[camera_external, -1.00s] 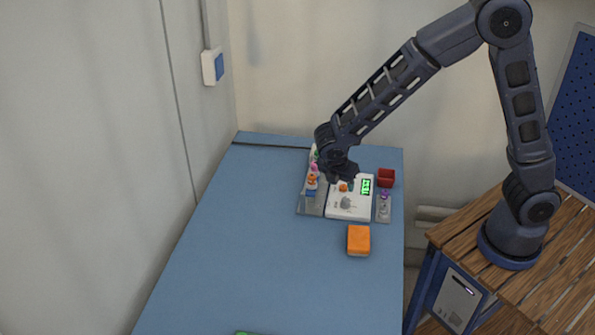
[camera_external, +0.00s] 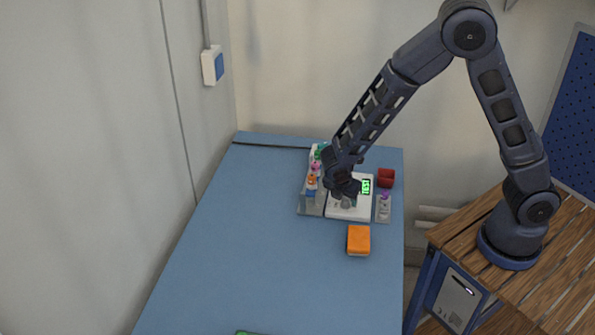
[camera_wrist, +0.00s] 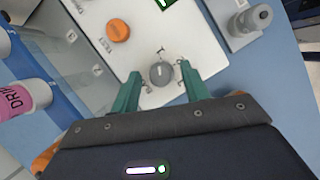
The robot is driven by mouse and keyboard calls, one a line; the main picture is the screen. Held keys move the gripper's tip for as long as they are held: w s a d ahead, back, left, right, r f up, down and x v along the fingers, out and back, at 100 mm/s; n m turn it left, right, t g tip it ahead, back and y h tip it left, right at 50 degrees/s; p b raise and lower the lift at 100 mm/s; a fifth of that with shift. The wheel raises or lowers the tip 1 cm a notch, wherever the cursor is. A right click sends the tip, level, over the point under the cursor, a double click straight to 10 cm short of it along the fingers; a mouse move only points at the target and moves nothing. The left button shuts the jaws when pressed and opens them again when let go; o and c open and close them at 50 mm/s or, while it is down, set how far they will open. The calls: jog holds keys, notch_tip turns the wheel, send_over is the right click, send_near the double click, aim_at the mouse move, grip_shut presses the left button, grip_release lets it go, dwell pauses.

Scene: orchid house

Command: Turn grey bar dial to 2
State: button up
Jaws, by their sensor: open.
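The grey bar dial (camera_wrist: 161,73) sits on a white panel (camera_wrist: 143,55), with small marks around it; its setting is too small to read. An orange dial (camera_wrist: 117,30) is on the same panel, up and left of it in the wrist view. My gripper (camera_wrist: 158,74) is open, with its two green fingers on either side of the grey dial; I cannot tell whether they touch it. In the external view my gripper (camera_external: 346,198) is low over the white panel (camera_external: 362,213) and hides the orange dial and part of the grey one.
A green display (camera_external: 366,187) is on the panel. Bottles stand in a rack (camera_external: 312,207) on the left, and a grey-capped bottle (camera_wrist: 250,19) stands on the right. A red box (camera_external: 386,178) and an orange block (camera_external: 358,240) are nearby.

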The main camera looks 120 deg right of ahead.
jog(key=c, duration=1)
jog(key=m+y, duration=0.1)
jog(key=m, duration=0.3)
jog(key=m+y, duration=0.1)
jog(key=m, duration=0.1)
jog(key=shift+d+m+y, duration=0.25)
jog(key=shift+m+y, duration=0.05)
jog(key=m+y, duration=0.1)
jog(key=m, duration=0.3)
jog(key=shift+d+m+t+y, duration=0.1)
jog(key=shift+m+t+y, duration=0.2)
jog(key=shift+m+y, duration=0.1)
jog(key=shift+m, duration=0.3)
jog(key=o, duration=1)
